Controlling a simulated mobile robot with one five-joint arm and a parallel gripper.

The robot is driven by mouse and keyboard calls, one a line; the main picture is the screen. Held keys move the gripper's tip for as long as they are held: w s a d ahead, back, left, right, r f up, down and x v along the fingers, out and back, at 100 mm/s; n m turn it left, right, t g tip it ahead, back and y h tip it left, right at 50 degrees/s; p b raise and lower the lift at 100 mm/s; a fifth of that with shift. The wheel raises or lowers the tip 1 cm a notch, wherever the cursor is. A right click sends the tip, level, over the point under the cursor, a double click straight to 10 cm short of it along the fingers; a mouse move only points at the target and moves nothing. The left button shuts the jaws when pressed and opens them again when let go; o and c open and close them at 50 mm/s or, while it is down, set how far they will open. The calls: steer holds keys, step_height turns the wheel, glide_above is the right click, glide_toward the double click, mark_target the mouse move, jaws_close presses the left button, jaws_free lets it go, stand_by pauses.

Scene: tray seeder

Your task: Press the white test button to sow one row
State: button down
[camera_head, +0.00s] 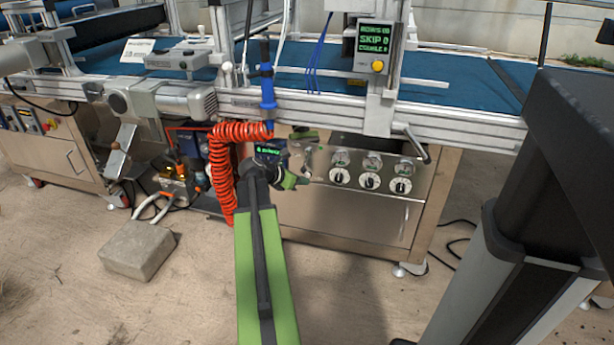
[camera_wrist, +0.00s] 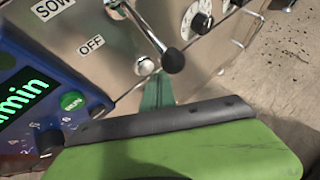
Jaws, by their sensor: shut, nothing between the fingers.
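A small round white button (camera_wrist: 144,66) sits on the steel control panel (camera_wrist: 115,70) in the wrist view, below the OFF label and beside a lever with a black knob (camera_wrist: 173,60). My gripper (camera_wrist: 159,90) is shut and empty, its teal tip just below the button in the picture. I cannot tell whether the tip touches it. In the head view my gripper (camera_head: 302,181) is at the left part of the panel, left of the dials, and the button cannot be made out clearly there.
A blue drive unit with a green display (camera_wrist: 30,95) and a green RUN button lies close left of my gripper. White dials (camera_head: 369,181) are to the right. A coiled red hose (camera_head: 222,175) hangs left. A display box (camera_head: 375,42) with a yellow button is above.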

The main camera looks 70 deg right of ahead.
steer(key=shift+a, duration=0.3)
steer(key=a, duration=0.5)
steer(key=shift+s, duration=0.1)
steer(key=shift+d, duration=0.1)
stand_by(0.8)
